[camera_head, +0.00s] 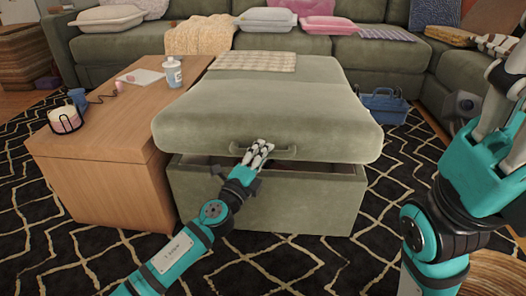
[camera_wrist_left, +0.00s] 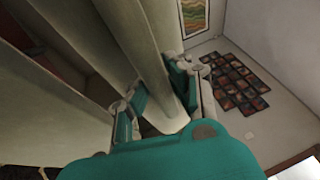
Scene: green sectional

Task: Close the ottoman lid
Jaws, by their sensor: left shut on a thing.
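The green ottoman (camera_head: 265,205) stands in the middle of the head view. Its cushioned lid (camera_head: 270,110) is partly raised at the front, and a dark gap shows between the lid and the box. A handle (camera_head: 285,150) is on the lid's front edge. My left gripper (camera_head: 258,150) is at this handle, at the lid's front. In the left wrist view, its fingers (camera_wrist_left: 160,95) are on both sides of a pale green bar and shut on it, most likely the handle. My right gripper shows only in part at the right edge; its fingertips are cut off.
A blue basket (camera_head: 384,108) is at the right. A folded cloth (camera_head: 254,61) lies on the lid. A green sofa (camera_head: 385,60) is behind.

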